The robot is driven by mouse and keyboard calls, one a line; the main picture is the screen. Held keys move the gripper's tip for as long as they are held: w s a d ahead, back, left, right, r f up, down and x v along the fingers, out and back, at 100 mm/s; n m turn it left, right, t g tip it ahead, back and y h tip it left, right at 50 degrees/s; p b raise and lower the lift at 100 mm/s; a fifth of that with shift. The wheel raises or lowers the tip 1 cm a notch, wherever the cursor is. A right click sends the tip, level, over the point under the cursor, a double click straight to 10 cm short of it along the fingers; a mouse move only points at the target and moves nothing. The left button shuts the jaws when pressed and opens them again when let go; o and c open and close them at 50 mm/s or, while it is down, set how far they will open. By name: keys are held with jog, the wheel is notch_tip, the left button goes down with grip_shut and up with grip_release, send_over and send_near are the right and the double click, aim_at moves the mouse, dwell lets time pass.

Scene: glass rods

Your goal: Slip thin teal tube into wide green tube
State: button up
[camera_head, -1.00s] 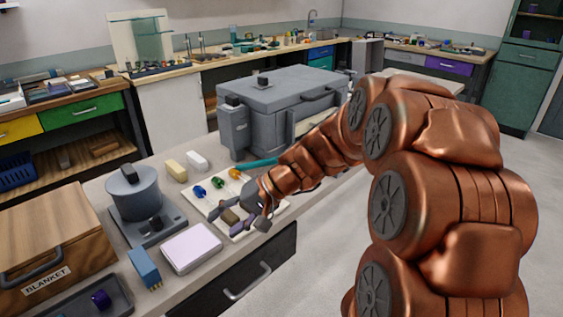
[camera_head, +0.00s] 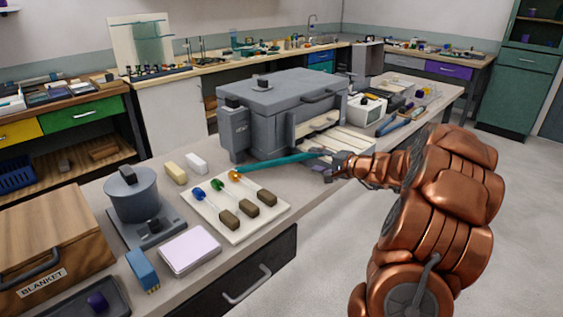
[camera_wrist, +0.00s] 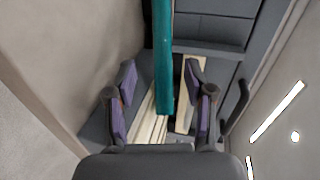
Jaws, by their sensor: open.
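The thin teal tube (camera_head: 275,162) lies in front of the grey oven-like box, its left end near the orange-tipped item on the white tray. In the wrist view the teal tube (camera_wrist: 163,55) runs down from the top edge, and its near end lies between my finger pads. My gripper (camera_head: 326,164) is at the tube's right end; in the wrist view my gripper (camera_wrist: 164,102) has its purple-padded fingers apart, with gaps on both sides of the tube. I cannot make out a wide green tube for certain.
The white tray (camera_head: 236,236) holds items with blue, green and orange ends and brown blocks. The grey box (camera_head: 285,100) stands behind the tube. Pale strips (camera_head: 350,143) lie to its right. A grey pot (camera_head: 133,195) and a lilac pad (camera_head: 190,250) stand at left.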

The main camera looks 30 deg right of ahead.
aim_at(307, 157)
jog(key=shift+p+x, duration=0.65)
jog(key=shift+x, duration=2.25)
jog(key=shift+r, duration=0.15)
grip_shut()
